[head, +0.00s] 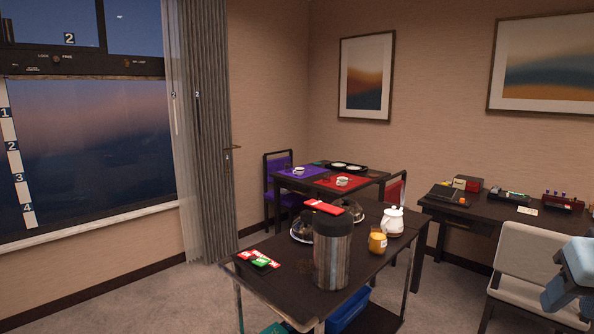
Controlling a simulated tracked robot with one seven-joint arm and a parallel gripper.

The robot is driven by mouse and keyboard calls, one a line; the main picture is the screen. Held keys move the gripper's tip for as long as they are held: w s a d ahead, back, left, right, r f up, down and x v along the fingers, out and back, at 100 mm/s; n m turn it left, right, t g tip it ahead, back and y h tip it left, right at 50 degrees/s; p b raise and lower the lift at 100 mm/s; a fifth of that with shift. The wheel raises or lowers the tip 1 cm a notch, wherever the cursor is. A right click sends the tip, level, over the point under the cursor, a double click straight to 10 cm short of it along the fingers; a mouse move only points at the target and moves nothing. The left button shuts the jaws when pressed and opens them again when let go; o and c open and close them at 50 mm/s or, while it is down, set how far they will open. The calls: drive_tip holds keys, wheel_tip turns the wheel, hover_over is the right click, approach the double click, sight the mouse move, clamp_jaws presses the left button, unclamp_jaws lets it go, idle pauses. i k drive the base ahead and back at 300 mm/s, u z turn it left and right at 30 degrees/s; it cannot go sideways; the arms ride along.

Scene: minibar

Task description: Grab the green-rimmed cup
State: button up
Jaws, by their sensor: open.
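Two small cups show on the far dining table (350,170). A white cup (299,171) stands on the purple mat at the left, and another pale cup (342,181) stands on the red mat. Both are small in the head view, and I cannot tell which has a green rim. A light-blue part of what looks like my arm (577,264) shows at the lower right edge, far from both cups. My gripper's fingers are not visible.
A dark trolley (290,270) stands in front, with a metal urn (332,250), an orange juice jug (377,241) and a white teapot (393,221). A beige chair (540,265) and a side desk (475,212) stand at right. Carpet at left is free.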

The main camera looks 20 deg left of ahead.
sight(342, 181)
drive_tip(key=z, duration=0.05)
drive_tip(key=i, duration=0.1)
drive_tip(key=u, duration=2)
drive_tip(key=i, duration=4.25)
drive_tip(key=z, duration=0.05)
